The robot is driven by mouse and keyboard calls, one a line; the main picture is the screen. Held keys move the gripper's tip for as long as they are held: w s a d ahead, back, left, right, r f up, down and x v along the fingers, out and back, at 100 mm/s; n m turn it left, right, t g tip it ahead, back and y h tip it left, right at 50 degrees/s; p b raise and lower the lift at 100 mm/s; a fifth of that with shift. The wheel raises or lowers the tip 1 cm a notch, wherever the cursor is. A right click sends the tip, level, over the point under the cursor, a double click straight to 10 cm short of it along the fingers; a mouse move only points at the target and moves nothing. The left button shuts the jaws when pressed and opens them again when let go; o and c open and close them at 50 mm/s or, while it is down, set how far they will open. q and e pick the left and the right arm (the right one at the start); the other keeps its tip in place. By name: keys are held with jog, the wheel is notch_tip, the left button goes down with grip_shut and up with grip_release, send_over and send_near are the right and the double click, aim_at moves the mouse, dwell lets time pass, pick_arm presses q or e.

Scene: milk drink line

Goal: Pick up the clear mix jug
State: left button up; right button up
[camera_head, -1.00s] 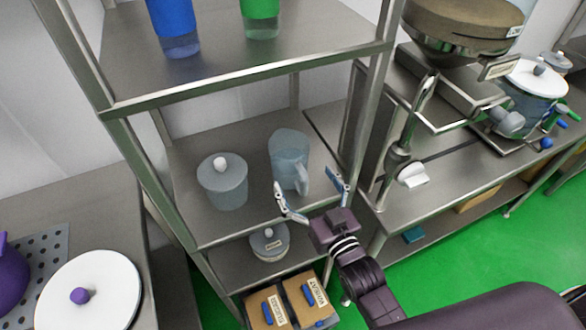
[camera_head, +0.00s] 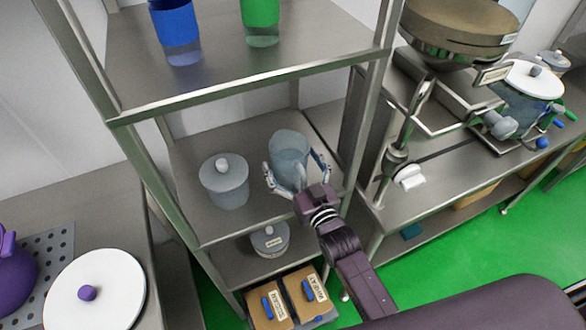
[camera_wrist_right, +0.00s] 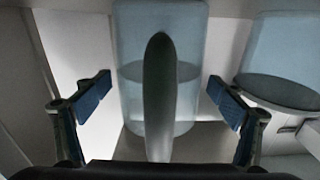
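The clear mix jug (camera_head: 289,146) stands upright on the middle shelf of the metal rack, its handle facing my right gripper. My right gripper (camera_head: 298,172) is open, with one finger on each side of the jug's handle. In the right wrist view the jug (camera_wrist_right: 188,82) is straight ahead, and its handle (camera_wrist_right: 159,95) runs down the middle between the blue finger pads of my gripper (camera_wrist_right: 160,97). Gaps show between both pads and the handle. My left gripper is not in view.
A clear lidded container (camera_head: 224,182) stands left of the jug on the same shelf, and shows at right in the wrist view (camera_wrist_right: 283,55). Blue (camera_head: 175,28) and green (camera_head: 261,22) vessels stand on the shelf above. A rack post (camera_head: 369,110) rises right of the jug.

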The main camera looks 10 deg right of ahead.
jog(key=c, duration=1.5)
jog(key=shift+w+r, duration=0.1)
jog(key=shift+c, duration=0.5)
jog(key=shift+r, duration=0.1)
